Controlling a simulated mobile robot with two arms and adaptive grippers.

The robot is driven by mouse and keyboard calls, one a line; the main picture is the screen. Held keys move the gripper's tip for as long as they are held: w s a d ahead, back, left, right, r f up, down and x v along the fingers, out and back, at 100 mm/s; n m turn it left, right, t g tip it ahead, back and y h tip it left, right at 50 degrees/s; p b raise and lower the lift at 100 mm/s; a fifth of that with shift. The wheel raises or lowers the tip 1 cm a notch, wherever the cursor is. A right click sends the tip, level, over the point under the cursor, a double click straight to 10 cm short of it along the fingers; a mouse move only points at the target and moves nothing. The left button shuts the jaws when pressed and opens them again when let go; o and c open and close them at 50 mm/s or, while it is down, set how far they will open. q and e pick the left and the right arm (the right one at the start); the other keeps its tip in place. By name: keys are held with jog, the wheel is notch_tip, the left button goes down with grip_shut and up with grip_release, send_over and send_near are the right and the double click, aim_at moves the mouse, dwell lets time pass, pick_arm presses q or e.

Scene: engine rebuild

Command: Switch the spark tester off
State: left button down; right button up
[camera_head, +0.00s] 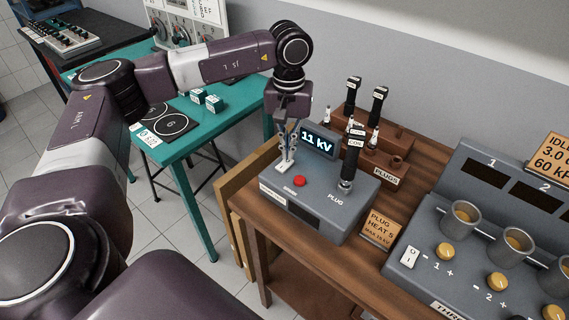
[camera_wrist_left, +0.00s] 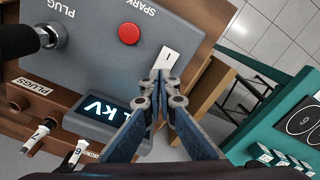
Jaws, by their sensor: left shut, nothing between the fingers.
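The spark tester (camera_head: 318,207) is a grey box on the wooden bench, with its display (camera_head: 318,141) lit and reading 11 kV. A red button (camera_head: 299,181) sits on its top, and a plug with a black top stands in the PLUG socket (camera_head: 345,186). A white rocker switch (camera_head: 283,168) is at the tester's left side; it shows close up in the left wrist view (camera_wrist_left: 172,56). My left gripper (camera_head: 287,161) is shut and empty, pointing down with its tips at the switch. In the wrist view the fingertips overlap the switch's edge; contact is unclear. My right gripper is not in view.
A brown rack (camera_head: 372,150) with several plugs stands behind the tester. An orange-brown card (camera_head: 380,229) stands to its right, beside a grey unit (camera_head: 484,262) with cups and yellow knobs. A teal table (camera_head: 222,131) is at the left.

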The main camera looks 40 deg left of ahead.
pick_arm(q)
jog(key=shift+f+b, duration=0.65)
jog(key=shift+f, duration=0.2)
jog(key=shift+r, duration=0.1)
jog(key=shift+r+p, duration=2.3)
jog(key=shift+r, duration=1.2)
